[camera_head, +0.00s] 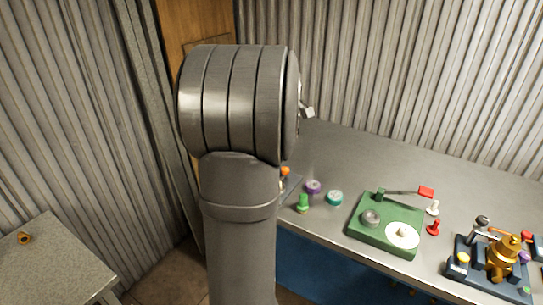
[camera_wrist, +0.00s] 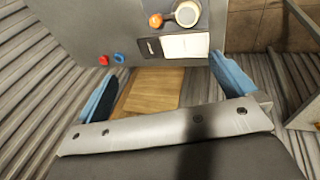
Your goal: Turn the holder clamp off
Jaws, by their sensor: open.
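No part is plainly labelled as the holder clamp, so I cannot tell which it is. In the wrist view a dark plate on the bench bears an orange knob (camera_wrist: 155,20), a round pale cup-like part (camera_wrist: 187,13), a white panel (camera_wrist: 185,46) and a small black piece (camera_wrist: 150,47). In the head view my arm hides most of this plate; an orange knob (camera_head: 285,171) shows beside the arm. My gripper (camera_wrist: 165,66) has its two blue fingers wide apart with nothing between them. The fingers are apart from the plate, and the head view hides them.
A green board (camera_head: 375,236) with a red-ended lever (camera_head: 426,191) stands on the grey bench. Right of it is a dark base with a brass valve (camera_head: 503,258). Loose purple (camera_head: 313,187), teal (camera_head: 335,197), green (camera_head: 303,203), white and red (camera_head: 433,228) pieces stand nearby. Corrugated walls enclose the bench.

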